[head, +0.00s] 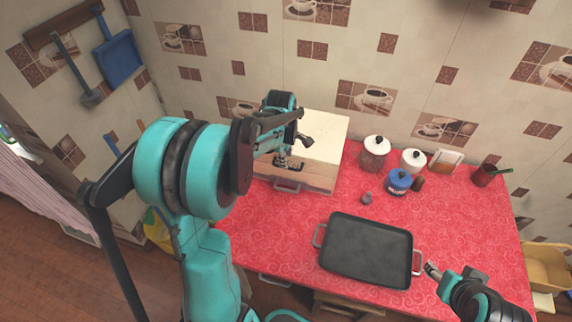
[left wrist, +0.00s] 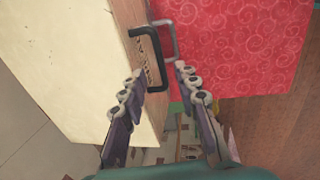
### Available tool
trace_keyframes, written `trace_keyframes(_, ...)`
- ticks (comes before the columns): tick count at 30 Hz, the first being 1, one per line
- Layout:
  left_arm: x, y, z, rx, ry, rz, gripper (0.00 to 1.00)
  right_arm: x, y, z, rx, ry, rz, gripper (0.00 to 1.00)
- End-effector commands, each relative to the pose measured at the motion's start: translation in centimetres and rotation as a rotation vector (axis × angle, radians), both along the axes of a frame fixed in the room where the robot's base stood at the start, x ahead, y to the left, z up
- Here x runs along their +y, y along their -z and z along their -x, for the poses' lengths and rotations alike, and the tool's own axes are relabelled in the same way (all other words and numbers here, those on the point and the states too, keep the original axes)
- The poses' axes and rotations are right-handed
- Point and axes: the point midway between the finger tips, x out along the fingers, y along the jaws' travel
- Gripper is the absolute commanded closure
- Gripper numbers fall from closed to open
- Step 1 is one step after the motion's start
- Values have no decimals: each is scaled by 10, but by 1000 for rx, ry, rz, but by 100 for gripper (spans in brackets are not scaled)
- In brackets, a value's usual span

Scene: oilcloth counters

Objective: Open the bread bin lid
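The bread bin (head: 325,138) is a box with a cream top and wooden front at the back left of the red counter. Its lid looks shut. A dark handle (left wrist: 149,62) stands out from its wooden front in the left wrist view. My left gripper (head: 285,168) is at the bin's front, its arm hiding part of the bin. In the left wrist view its fingers (left wrist: 159,73) are apart, with the dark handle's near end between or just ahead of them; contact cannot be told. My right gripper (head: 432,269) is low at the right, beside the tray, too small to read.
A dark tray (head: 367,250) lies at the counter's front. Canisters (head: 375,153), a blue-lidded jar (head: 398,181) and a red cup (head: 485,175) stand right of the bin. A grey loop (left wrist: 167,37) shows beside the dark handle. Counter (head: 460,215) at right is clear.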

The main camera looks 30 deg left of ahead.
Motion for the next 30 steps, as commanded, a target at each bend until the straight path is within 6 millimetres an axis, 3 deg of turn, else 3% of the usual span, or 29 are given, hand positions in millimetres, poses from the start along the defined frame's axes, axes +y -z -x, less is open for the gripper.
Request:
trace_keyframes(3, 1, 24, -4, -1, 1, 0, 69, 0, 10, 0, 0, 0, 0, 47)
trace_keyframes(9, 2, 45, -8, -2, 2, -1, 69, 0, 16, 0, 0, 0, 0, 47)
trace_keyframes(19, 2, 48, -9, -2, 3, -1, 69, 0, 16, 0, 0, 0, 0, 47)
trace_keyframes(23, 2, 48, -9, -2, 3, -1, 100, 0, 16, 0, 0, 0, 0, 47)
trace_keyframes(30, 2, 47, -9, -1, 3, -1, 100, 0, 16, 0, 0, 0, 0, 47)
